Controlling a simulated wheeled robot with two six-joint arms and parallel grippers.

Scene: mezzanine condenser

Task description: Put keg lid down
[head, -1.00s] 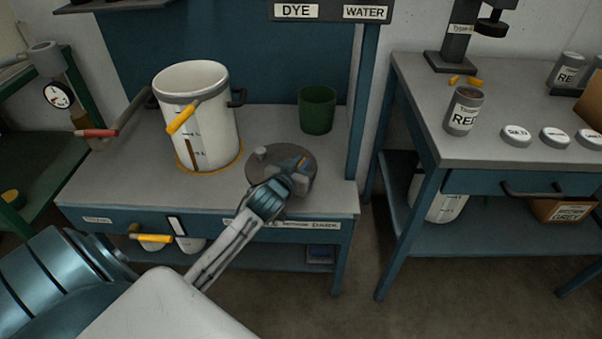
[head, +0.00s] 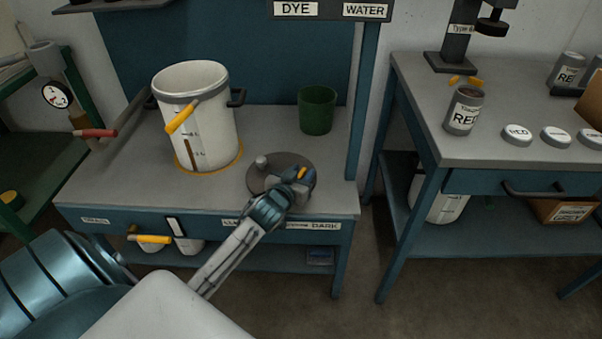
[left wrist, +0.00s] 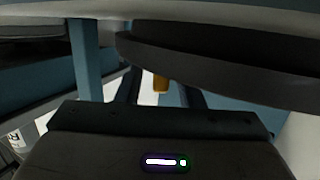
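The keg lid (head: 282,161), a dark grey disc with a small grey knob, appears to lie flat on the left bench near its front edge. A yellow grip (head: 302,173) shows at its right side. My left gripper (head: 300,177) is at that side, with its fingers on either side of the yellow grip. In the left wrist view, the lid's dark rim (left wrist: 230,75) fills the upper right. The yellow grip (left wrist: 161,82) stands between the fingers, with gaps beside it, so the gripper looks open. My right gripper is not in view.
The white keg (head: 207,125) stands open on the left bench (head: 110,185), inside a yellow ring. A green cup (head: 317,110) stands behind the lid. A right-hand table (head: 425,130) holds a labelled tin (head: 463,112) and white lids; a gap separates it from the bench.

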